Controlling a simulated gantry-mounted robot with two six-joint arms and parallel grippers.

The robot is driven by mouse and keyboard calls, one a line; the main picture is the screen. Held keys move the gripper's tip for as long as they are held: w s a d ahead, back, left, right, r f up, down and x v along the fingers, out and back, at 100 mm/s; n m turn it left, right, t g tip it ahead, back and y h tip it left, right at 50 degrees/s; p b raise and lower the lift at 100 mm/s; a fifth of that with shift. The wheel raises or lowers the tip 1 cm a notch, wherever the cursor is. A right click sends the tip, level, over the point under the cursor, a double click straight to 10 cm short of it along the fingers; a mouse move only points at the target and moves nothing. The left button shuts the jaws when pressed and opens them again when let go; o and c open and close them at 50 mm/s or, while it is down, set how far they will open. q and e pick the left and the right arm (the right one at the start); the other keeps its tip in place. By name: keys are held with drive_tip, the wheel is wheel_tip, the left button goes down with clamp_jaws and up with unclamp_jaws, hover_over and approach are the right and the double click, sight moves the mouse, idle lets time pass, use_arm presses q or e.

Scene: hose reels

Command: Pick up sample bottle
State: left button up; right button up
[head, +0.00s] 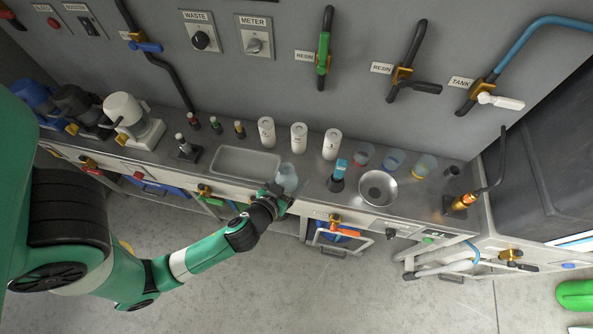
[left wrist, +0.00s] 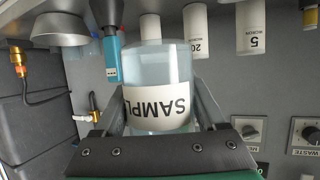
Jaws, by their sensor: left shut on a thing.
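The sample bottle (head: 287,176) is clear with pale bluish contents, at the counter's front edge just right of the sink. In the left wrist view the bottle (left wrist: 158,70) appears upside down, with a white label reading "SAMPL" and the rest out of sight. My left gripper (head: 278,191) is shut on it, one finger on each side, in the left wrist view. Whether the bottle's base touches the counter cannot be told. My right gripper is not in view.
A rectangular sink (head: 246,163) lies left of the bottle. A teal handheld device (head: 339,169) in a dark holder and a round steel bowl (head: 378,189) stand to the right. Several white canisters (head: 299,137) line up behind. The floor in front is clear.

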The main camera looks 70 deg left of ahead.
use_arm(q)
drive_tip(key=shift+v, duration=1.25)
